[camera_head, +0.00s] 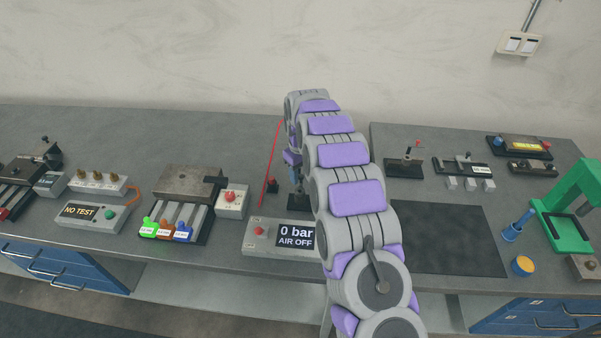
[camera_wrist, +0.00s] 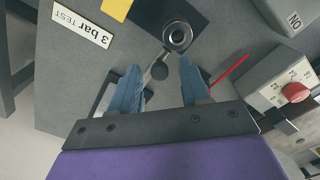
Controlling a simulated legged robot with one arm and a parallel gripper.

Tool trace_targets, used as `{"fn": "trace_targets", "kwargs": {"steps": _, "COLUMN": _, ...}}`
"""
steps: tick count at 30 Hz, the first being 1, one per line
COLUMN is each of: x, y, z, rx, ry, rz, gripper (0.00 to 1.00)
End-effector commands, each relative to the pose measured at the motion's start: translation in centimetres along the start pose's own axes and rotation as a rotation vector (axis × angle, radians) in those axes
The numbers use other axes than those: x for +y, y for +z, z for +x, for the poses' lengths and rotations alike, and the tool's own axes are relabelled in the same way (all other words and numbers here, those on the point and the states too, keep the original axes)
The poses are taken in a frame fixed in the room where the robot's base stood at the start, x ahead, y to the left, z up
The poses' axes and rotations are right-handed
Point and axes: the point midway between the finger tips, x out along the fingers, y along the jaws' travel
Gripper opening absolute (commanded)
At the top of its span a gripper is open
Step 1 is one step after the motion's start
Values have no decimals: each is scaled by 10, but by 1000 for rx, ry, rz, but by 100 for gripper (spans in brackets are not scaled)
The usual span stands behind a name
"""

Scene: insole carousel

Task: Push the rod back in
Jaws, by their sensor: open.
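My gripper (camera_wrist: 160,65) is open, with its two blue fingers apart in the wrist view. In the head view its end shows small beside my arm (camera_head: 293,165), above the bench. Between and just beyond the fingertips, a round metal piece with a ring-shaped end (camera_wrist: 178,36) stands on a dark plate (camera_wrist: 150,14). A thin grey bar links it to a dark round knob (camera_wrist: 160,70) between the fingers. I cannot tell which of these parts is the rod. Nothing is visibly held.
A box reading "0 bar AIR OFF" (camera_head: 284,238) stands at the bench front. A thin red line (camera_head: 270,165) slants left of my gripper. A box with a red knob (camera_wrist: 282,88) is at right in the wrist view. A "3 bar TEST" label (camera_wrist: 83,26) lies at left.

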Motion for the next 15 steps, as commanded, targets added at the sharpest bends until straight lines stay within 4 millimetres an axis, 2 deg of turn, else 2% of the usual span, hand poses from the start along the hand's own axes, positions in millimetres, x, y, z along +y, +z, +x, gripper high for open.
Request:
{"fn": "trace_targets", "kwargs": {"steps": 2, "x": 0, "y": 0, "z": 0, "rx": 0, "ry": 0, "rz": 0, "gripper": 41}}
{"fn": "trace_targets", "kwargs": {"steps": 15, "x": 0, "y": 0, "z": 0, "rx": 0, "ry": 0, "rz": 0, "gripper": 0}}
